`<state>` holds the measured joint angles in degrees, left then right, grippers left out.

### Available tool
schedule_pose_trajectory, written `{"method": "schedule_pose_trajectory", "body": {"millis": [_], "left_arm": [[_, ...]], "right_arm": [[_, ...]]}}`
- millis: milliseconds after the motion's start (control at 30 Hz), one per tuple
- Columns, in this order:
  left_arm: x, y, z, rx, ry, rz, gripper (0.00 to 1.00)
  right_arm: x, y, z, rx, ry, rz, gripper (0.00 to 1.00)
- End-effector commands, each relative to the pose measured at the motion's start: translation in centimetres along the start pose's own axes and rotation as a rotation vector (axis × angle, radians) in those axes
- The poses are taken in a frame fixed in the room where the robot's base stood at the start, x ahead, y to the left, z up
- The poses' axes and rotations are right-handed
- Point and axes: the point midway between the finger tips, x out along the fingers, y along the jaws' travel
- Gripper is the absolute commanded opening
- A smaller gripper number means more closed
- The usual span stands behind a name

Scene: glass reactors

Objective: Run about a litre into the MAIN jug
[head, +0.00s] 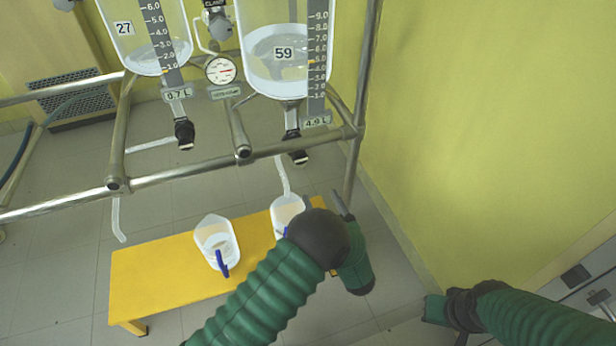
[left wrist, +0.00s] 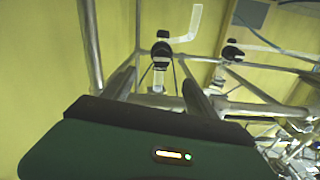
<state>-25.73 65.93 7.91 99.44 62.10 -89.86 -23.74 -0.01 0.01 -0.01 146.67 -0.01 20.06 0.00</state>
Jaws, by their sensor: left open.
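Two white jugs with blue handles stand on a yellow bench, the left jug (head: 211,236) in full view and the right jug (head: 285,208) partly behind my left arm. I see no MAIN label. Above them hang glass vessel 27 (head: 147,60), reading 0.7 L, and vessel 59 (head: 262,75), reading 4.9 L. Each has a black-handled outlet valve, the left valve (head: 184,132) and the right valve (head: 297,150). My left gripper (head: 325,199) is open and empty beside the right jug; a valve (left wrist: 161,50) shows beyond its fingers (left wrist: 160,86). My right gripper (head: 445,315) shows at lower right, its fingers unclear.
A steel tube frame (head: 180,174) crosses in front of the vessels, with an upright (head: 362,85) at right. A round gauge (head: 221,69) hangs between them. The yellow bench (head: 150,280) has bare room at its left. A yellow wall (head: 480,130) closes the right side.

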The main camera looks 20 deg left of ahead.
Motion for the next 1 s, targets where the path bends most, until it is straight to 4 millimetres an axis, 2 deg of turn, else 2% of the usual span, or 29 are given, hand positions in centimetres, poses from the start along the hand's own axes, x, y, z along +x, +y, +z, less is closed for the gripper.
{"method": "schedule_pose_trajectory", "body": {"millis": [167,400,600,800,1000], "left_arm": [[3.5,-0.5,0.1,-0.008,-0.002,-0.004,0.67],[9.9,-0.6,0.3,-0.01,-0.002,-0.004,0.67],[14.5,-0.4,0.2,-0.008,-0.002,-0.001,0.67],[16.6,-0.4,-0.1,-0.006,-0.004,0.001,0.67],[16.8,-0.4,-0.2,-0.006,-0.004,0.002,0.67]], "right_arm": [[0.9,0.0,0.2,0.0,0.001,0.0,0.0],[3.0,0.0,0.7,0.0,0.0,0.0,0.0],[4.4,0.0,1.1,0.0,0.0,0.0,0.0],[4.9,0.0,1.2,0.0,0.0,0.0,0.0],[4.9,0.0,1.1,0.0,0.0,0.0,0.0]]}}
